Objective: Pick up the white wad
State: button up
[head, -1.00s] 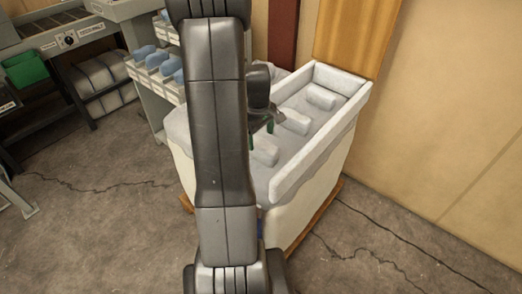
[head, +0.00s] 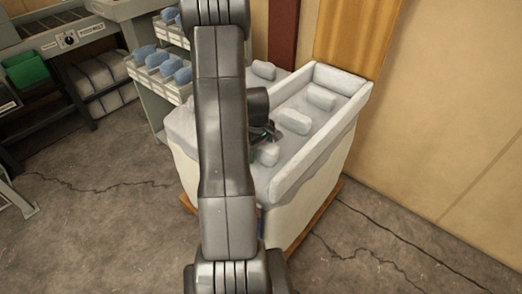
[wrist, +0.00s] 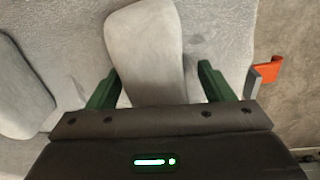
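Several white wads lie on the pale top of a big white bin. In the wrist view one white wad (wrist: 146,50) lies between the two green fingers of my gripper (wrist: 158,84), with a gap on each side. The gripper is open, and the near end of the wad is hidden behind its dark body. In the head view my gripper (head: 264,134) is low over the bin, partly hidden by my arm. A wad (head: 267,154) shows just in front of it, another (head: 295,121) lies to its right.
Further wads lie at the back (head: 264,70) and right (head: 321,97) of the bin. The bin's raised rim (head: 318,134) runs along the right. A shelf with blue items (head: 165,68) stands left. Another wad (wrist: 22,85) and an orange part (wrist: 265,73) show in the wrist view.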

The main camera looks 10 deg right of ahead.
jog(key=c, duration=1.1)
jog(key=shift+o, duration=0.2)
jog(key=shift+r, duration=0.1)
notch_tip(320, 180, up, 20)
jog(key=p, duration=0.8)
